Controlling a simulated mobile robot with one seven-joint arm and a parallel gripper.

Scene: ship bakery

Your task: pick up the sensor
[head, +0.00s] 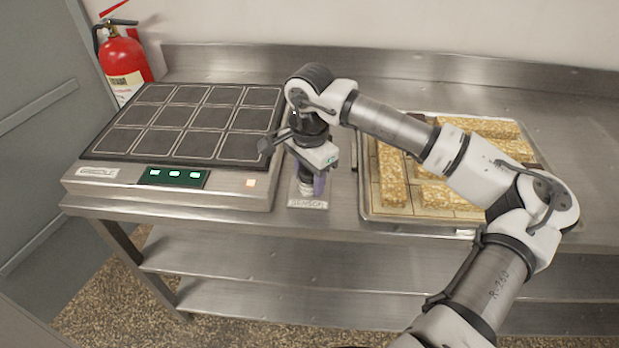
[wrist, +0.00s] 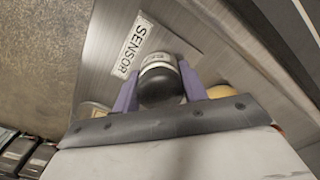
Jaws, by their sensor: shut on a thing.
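The sensor is a small dark, rounded piece with a pale ring. In the wrist view the sensor (wrist: 160,84) sits between the two purple fingers of my gripper (wrist: 158,90), which is shut on it. In the head view my gripper (head: 314,186) points down at the steel table, between the griddle and the tray. The sensor is mostly hidden there by the fingers and wrist. A label plate reading SENSOR (head: 307,204) lies just in front of the gripper; the label also shows in the wrist view (wrist: 134,47). I cannot tell whether the sensor touches the table.
A griddle (head: 165,186) with a dark gridded top stands close on the left. A metal tray (head: 366,190) of golden bars is close on the right. A red fire extinguisher (head: 122,62) stands behind the griddle. The table's front edge is near the label.

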